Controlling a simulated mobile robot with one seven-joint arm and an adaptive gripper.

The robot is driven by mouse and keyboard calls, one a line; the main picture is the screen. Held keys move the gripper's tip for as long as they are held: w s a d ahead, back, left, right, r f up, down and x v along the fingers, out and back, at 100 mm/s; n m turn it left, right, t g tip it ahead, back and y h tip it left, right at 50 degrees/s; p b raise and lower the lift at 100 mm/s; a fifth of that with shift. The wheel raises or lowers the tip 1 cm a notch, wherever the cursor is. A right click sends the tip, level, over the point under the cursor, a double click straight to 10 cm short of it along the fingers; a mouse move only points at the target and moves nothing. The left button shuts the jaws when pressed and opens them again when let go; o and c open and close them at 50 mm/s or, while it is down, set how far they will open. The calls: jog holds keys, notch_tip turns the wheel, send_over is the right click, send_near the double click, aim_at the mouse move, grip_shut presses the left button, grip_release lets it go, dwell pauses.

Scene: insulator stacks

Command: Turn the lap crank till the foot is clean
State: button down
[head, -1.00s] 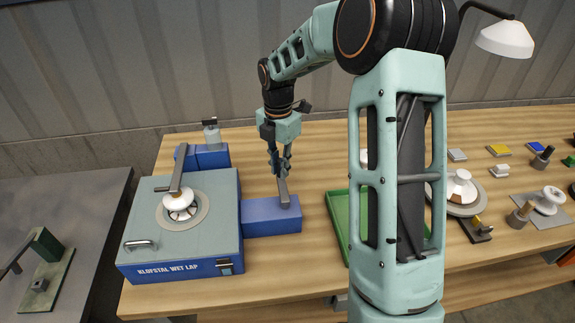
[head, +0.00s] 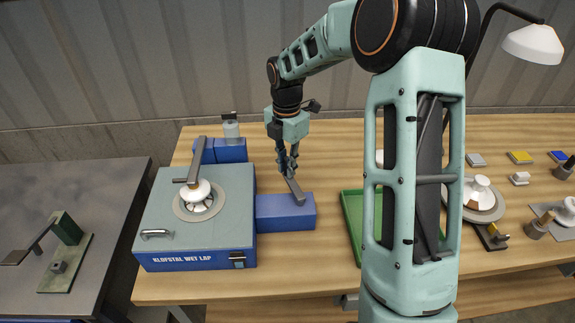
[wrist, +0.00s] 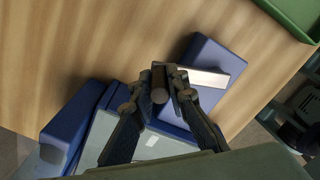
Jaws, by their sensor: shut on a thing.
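The wet lap (head: 195,262) is a blue box with a grey-green top at the left of the table. A white insulator (head: 198,190) sits on its round lap plate (head: 220,207) under a grey holding arm (head: 198,158). The underside of its foot is hidden. The crank (head: 296,192) is a grey bar over the blue side block (head: 285,222). My gripper (head: 288,170) is at the crank's far end. In the wrist view my gripper (wrist: 160,75) is shut on the crank's round dark handle (wrist: 158,92).
A clear bottle (head: 231,130) stands behind the lap on blue blocks (head: 222,151). A green tray (head: 352,215) lies right of the crank, partly behind my arm. More insulator parts (head: 480,195) stand at the right. A dark bench (head: 110,190) is at the left.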

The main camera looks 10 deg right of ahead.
jog(key=shift+a, duration=0.1)
jog(key=c, duration=1.9)
grip_release()
notch_tip(320, 180, up, 12)
jog(key=shift+r, duration=0.1)
